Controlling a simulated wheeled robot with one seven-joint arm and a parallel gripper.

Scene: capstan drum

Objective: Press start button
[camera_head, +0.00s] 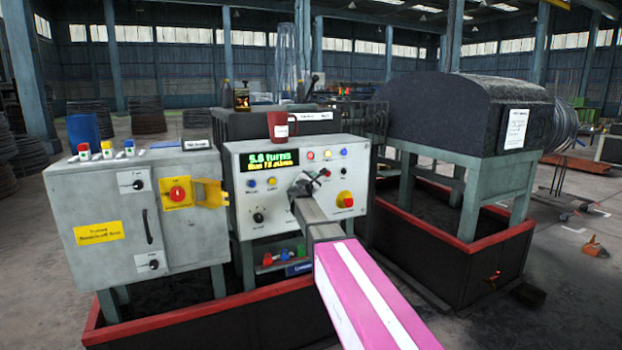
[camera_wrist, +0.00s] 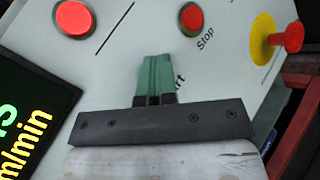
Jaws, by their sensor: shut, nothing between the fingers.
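The control panel (camera_head: 280,222) is a light grey box with a lit green-and-yellow display (camera_head: 268,162). It also fills the wrist view (camera_wrist: 110,75). My gripper (camera_head: 317,178) is in front of the panel's right half. In the wrist view its green fingers (camera_wrist: 155,62) are shut together, pointing at the panel face. A partly covered label (camera_wrist: 180,83), ending in "rt", shows right beside the fingers. The start button itself is hidden behind the fingers, and I cannot tell whether they touch it. A red button (camera_wrist: 190,18) labelled "Stop" is above and to the right of the fingers.
A red emergency knob on a yellow disc (camera_wrist: 284,39) is at the right of the wrist view. Another red button (camera_wrist: 74,18) is at upper left. A red mug (camera_head: 278,128) stands above the panel. A grey cabinet (camera_head: 105,245) is to the left.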

